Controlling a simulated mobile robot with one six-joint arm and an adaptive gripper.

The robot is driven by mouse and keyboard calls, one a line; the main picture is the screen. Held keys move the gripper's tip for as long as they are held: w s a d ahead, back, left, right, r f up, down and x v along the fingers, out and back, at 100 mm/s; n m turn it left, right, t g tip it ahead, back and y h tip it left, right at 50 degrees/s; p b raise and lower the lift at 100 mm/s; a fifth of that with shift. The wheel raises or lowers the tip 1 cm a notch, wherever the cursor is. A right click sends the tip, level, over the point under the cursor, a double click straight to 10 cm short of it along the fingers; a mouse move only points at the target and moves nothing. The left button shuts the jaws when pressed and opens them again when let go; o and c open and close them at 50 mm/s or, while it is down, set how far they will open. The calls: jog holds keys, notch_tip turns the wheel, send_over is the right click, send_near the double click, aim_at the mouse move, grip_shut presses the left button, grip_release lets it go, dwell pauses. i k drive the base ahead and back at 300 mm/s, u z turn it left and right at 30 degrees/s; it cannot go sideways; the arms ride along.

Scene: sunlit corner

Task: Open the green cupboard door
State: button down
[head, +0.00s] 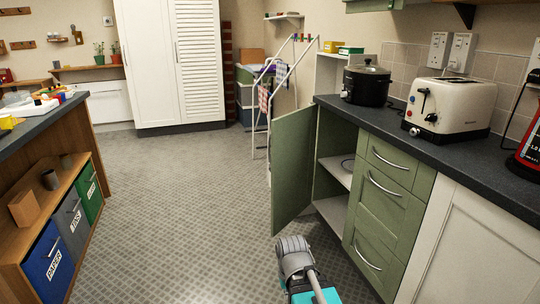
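The green cupboard door (292,170) stands wide open in the head view. It is swung out from the counter's front into the room, to the left of the cupboard opening. The door's handle cannot be made out. My gripper is not in view, so its state and its distance from the door do not show.
Green drawers (384,205) with curved metal handles are right of the opening. A dark countertop (428,151) bears a slow cooker (366,84) and toaster (447,107). The tiled floor (190,200) is clear to the left.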

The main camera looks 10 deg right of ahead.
aim_at(292, 137)
jog(key=z, duration=0.2)
jog(key=i, duration=1.05)
jog(key=u, duration=0.2)
